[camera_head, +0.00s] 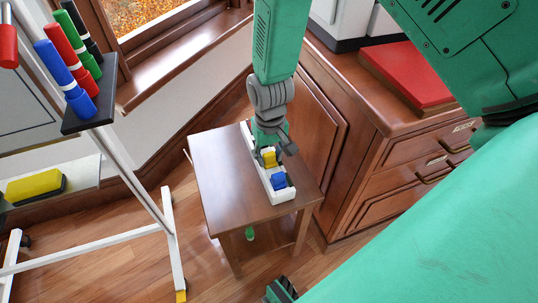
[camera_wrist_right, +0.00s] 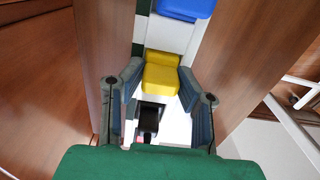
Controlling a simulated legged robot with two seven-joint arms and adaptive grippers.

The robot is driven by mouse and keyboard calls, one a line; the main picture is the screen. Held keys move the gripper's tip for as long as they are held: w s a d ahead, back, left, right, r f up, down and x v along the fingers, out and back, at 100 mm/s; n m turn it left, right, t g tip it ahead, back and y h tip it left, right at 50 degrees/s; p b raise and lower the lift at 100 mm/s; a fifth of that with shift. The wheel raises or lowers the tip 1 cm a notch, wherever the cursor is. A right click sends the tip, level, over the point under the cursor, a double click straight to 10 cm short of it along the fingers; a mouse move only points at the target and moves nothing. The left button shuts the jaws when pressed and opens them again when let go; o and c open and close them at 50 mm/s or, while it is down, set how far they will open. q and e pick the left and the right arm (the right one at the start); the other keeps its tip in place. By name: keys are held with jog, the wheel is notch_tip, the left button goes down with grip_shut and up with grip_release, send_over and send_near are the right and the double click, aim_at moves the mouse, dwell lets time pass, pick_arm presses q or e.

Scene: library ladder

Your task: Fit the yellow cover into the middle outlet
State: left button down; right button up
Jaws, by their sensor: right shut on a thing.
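A long white outlet strip (camera_head: 283,196) lies on a small brown wooden table. The yellow cover (camera_head: 269,158) is a small block at the strip, behind a blue cover (camera_head: 279,181) that sits near the strip's front end. My right gripper (camera_head: 270,148) points down over the strip. In the right wrist view its fingers (camera_wrist_right: 158,84) are shut on the sides of the yellow cover (camera_wrist_right: 162,72). A dark socket opening (camera_wrist_right: 150,118) shows beside the cover. I cannot tell whether the cover is seated or just above the strip.
The small table (camera_head: 222,170) has bare room left of the strip. A wooden cabinet (camera_head: 370,150) with a red book (camera_head: 405,75) stands close on the right. A whiteboard stand (camera_head: 140,180) with markers is at left. A small green object (camera_head: 249,233) shows below the tabletop.

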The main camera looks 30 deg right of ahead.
aim_at(270, 154)
jog(key=o, duration=1)
jog(key=shift+f, duration=0.1)
notch_tip(270, 154, up, 12)
jog(key=p, duration=0.5)
jog(key=shift+r, duration=0.2)
jog(key=s+f+n+p, duration=0.1)
jog(key=s+f+p, duration=0.1)
jog(key=s, duration=0.5)
jog(key=s+f+n+p, duration=0.1)
jog(key=s+f, duration=0.3)
jog(key=s, duration=0.4)
jog(key=s+d+f+n+p, duration=0.1)
jog(key=s+f+p, duration=0.2)
jog(key=s, duration=0.4)
jog(key=shift+s+f+t, duration=0.2)
jog(key=shift+s+t, duration=0.1)
